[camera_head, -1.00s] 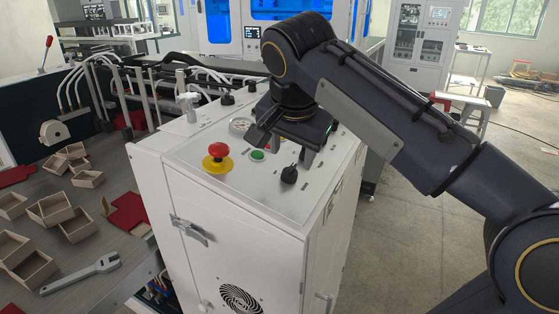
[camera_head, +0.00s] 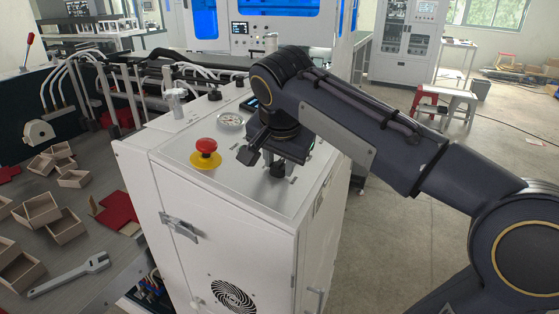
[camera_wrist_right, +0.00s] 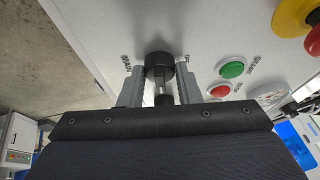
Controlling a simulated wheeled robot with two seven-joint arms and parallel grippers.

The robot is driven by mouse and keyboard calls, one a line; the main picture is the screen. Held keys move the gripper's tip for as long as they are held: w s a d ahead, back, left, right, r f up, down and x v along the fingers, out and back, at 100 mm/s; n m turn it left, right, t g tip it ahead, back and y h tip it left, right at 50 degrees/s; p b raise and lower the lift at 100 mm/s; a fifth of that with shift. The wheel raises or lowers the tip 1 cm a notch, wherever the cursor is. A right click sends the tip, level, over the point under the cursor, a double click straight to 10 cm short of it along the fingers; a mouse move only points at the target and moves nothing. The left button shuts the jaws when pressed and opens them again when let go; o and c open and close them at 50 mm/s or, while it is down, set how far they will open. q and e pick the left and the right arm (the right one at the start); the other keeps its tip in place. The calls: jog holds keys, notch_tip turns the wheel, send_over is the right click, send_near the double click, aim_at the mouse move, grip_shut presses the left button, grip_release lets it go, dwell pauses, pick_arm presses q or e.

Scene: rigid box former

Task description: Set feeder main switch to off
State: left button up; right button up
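The feeder control cabinet (camera_head: 235,200) is white, with a sloped top panel of controls. My right gripper (camera_head: 271,161) is low over the panel. In the wrist view its two grey fingers (camera_wrist_right: 160,88) stand apart on either side of the switch, with no clear grip on it. The exact angle of the switch is hard to tell. My left gripper is out of view.
A red emergency stop on a yellow base (camera_head: 205,153) is left of the gripper. Green (camera_wrist_right: 232,70) and red (camera_wrist_right: 219,90) buttons sit near the right finger. A gauge (camera_head: 231,120) is farther back. A table with wooden boxes and a wrench (camera_head: 70,274) is at left.

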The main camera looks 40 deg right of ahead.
jog(key=shift+c, duration=0.4)
jog(key=shift+n, duration=0.4)
jog(key=n+t+y+b, duration=0.1)
jog(key=n, duration=0.2)
jog(key=shift+s+f, duration=0.1)
jog(key=n+t+y+b, duration=0.1)
jog(key=n, duration=0.3)
jog(key=shift+s+d, duration=0.1)
jog(key=shift+d, duration=0.05)
jog(key=n+y, duration=0.2)
jog(key=n, duration=0.3)
jog(key=shift+d, duration=0.1)
jog(key=n+y, duration=0.2)
jog(key=n, duration=0.3)
jog(key=shift+d, duration=0.15)
jog(key=shift+n, duration=0.5)
jog(key=o, duration=0.9)
jog(key=shift+o, duration=0.2)
